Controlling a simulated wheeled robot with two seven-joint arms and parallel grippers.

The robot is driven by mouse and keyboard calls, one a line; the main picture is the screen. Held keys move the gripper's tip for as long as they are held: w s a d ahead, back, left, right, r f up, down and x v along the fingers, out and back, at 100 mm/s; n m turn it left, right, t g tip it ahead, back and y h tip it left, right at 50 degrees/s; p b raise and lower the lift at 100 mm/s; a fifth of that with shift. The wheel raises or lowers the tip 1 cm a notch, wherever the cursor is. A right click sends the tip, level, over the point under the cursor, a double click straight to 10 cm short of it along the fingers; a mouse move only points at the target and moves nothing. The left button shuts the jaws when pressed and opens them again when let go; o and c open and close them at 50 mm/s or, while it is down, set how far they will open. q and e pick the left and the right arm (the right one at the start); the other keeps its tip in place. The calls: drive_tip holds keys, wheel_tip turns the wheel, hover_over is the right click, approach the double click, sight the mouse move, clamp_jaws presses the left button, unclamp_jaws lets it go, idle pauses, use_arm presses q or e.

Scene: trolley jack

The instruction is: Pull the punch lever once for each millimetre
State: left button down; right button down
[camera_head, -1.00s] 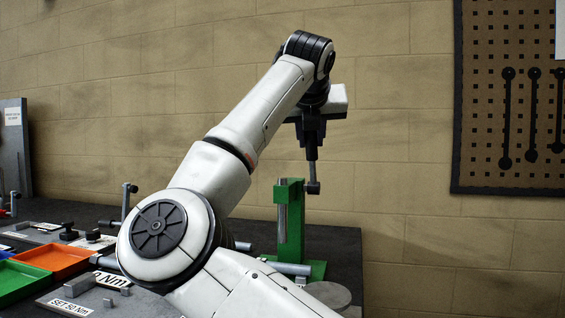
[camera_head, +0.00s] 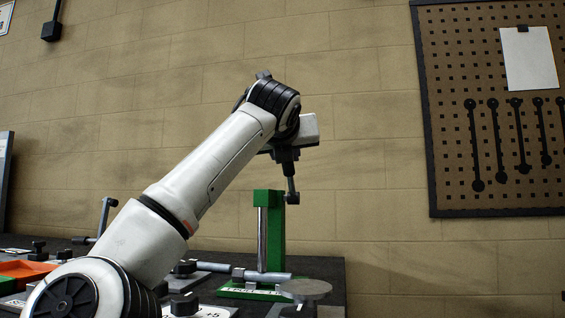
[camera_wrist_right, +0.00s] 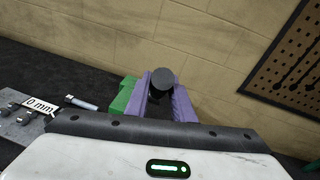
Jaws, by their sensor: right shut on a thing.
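The green punch stand (camera_head: 274,235) is upright on the dark bench, with a bright vertical rod (camera_head: 262,238) on its left side. The punch lever (camera_head: 291,186) is a short grey bar rising from a block at the upper right of the stand. My right gripper (camera_head: 286,165) is shut on the lever's upper end, above the stand. In the right wrist view, the lever's round black knob (camera_wrist_right: 163,77) sits between the purple-looking fingers of my right gripper (camera_wrist_right: 164,100). The green stand (camera_wrist_right: 124,95) shows behind them. My left gripper is out of view.
A grey round disc (camera_head: 305,288) stands in front of the punch. Grey bars, small fixtures and an orange tray (camera_head: 25,269) lie on the bench to the left. A "10 mm" label (camera_wrist_right: 40,106) shows in the wrist view. A pegboard (camera_head: 490,110) hangs on the wall.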

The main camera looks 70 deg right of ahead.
drive_tip(key=shift+f, duration=0.2)
drive_tip(key=c, duration=1.5)
unclamp_jaws()
drive_tip(key=shift+r, duration=0.1)
drive_tip(key=shift+c, duration=0.2)
drive_tip(key=p+v, duration=0.1)
drive_tip(key=v, duration=0.9)
drive_tip(key=shift+a, duration=0.15)
